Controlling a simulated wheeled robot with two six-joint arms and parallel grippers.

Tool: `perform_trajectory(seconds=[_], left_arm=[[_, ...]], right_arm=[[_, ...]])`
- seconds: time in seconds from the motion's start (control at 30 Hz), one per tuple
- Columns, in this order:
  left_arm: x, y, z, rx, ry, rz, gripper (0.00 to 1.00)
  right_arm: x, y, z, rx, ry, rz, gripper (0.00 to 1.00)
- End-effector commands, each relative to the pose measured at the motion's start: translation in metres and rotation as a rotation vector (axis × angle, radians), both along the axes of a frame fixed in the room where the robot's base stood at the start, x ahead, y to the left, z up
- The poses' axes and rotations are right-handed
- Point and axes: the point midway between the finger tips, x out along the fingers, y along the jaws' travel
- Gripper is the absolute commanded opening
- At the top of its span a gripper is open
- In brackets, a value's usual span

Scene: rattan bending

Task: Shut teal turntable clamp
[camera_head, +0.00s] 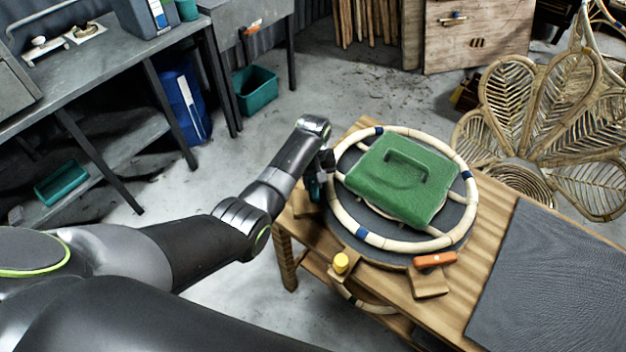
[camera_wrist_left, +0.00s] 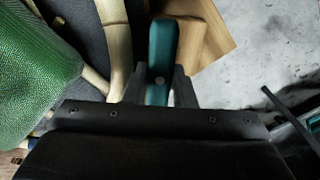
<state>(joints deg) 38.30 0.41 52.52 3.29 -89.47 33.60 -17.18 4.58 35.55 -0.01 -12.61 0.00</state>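The teal turntable clamp (camera_wrist_left: 162,45) shows in the left wrist view as a rounded teal lever with a pale pin, between my finger pads. In the head view only a bit of the clamp (camera_head: 313,188) shows at the left rim of the round turntable (camera_head: 465,222); the rest is hidden by my gripper. My left gripper (camera_head: 326,160) is at that rim, its fingers close against both sides of the lever. In the left wrist view the left gripper (camera_wrist_left: 160,82) has little or no gap to the teal. My right gripper is not in view.
A pale rattan ring (camera_head: 400,243) with blue bands lies on the turntable around a green handled block (camera_head: 385,190). An orange clamp (camera_head: 434,260) and a yellow knob (camera_head: 341,263) are at the front rim. A dark mat (camera_head: 550,285) covers the bench's right side.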

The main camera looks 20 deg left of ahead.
Motion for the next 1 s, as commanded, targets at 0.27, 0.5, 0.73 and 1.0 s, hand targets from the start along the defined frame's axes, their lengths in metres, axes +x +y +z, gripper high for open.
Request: perform_trajectory(seconds=[0.27, 0.5, 0.73, 1.0], left_arm=[[0.0, 0.0, 0.001, 0.0, 0.0, -0.008, 0.01], [0.0, 0.0, 0.002, 0.0, 0.001, -0.088, 0.01], [0.0, 0.0, 0.003, 0.0, 0.001, -0.262, 0.01], [0.0, 0.0, 0.003, 0.0, 0.002, -0.517, 0.01]], right_arm=[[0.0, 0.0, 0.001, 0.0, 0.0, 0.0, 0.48], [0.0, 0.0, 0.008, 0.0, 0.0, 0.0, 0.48], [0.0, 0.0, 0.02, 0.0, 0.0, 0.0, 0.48], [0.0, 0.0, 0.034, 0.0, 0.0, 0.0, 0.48]])
